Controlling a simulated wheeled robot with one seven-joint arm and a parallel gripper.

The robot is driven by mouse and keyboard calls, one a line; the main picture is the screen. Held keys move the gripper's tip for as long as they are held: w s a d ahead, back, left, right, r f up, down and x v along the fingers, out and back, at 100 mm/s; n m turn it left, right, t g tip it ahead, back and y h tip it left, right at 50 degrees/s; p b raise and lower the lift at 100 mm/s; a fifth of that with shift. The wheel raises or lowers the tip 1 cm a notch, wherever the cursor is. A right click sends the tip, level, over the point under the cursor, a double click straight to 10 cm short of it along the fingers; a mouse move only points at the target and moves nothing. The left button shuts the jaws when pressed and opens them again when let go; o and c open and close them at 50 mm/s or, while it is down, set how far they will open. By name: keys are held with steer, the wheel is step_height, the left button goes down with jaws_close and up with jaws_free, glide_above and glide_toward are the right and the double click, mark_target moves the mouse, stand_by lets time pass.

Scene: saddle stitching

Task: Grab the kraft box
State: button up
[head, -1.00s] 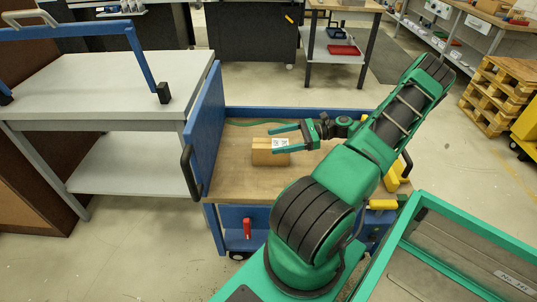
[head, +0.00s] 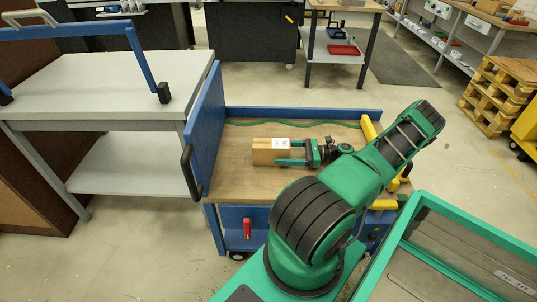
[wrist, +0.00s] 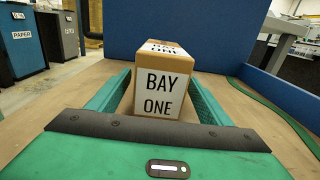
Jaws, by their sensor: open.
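The kraft box (head: 266,152) is a small brown carton lying on the wooden top of the blue-walled cart (head: 235,185). In the wrist view the kraft box (wrist: 160,84) shows a white label reading "BAY ONE" on the end facing me, with another label on top. My gripper (head: 284,152) is low over the cart top at the box's right end. In the wrist view my gripper (wrist: 158,98) is open, with one green finger along each side of the box's near end.
The cart's tall blue wall (head: 205,125) stands left of the box, and a low blue rim (head: 300,113) runs along the back. A green strap (head: 325,124) lies near that rim. A yellow post (head: 368,128) stands at the cart's right.

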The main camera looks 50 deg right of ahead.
mark_target(267, 152)
steer(key=shift+x, duration=3.2)
steer(key=shift+c, duration=0.3)
steer(key=c, duration=1.5)
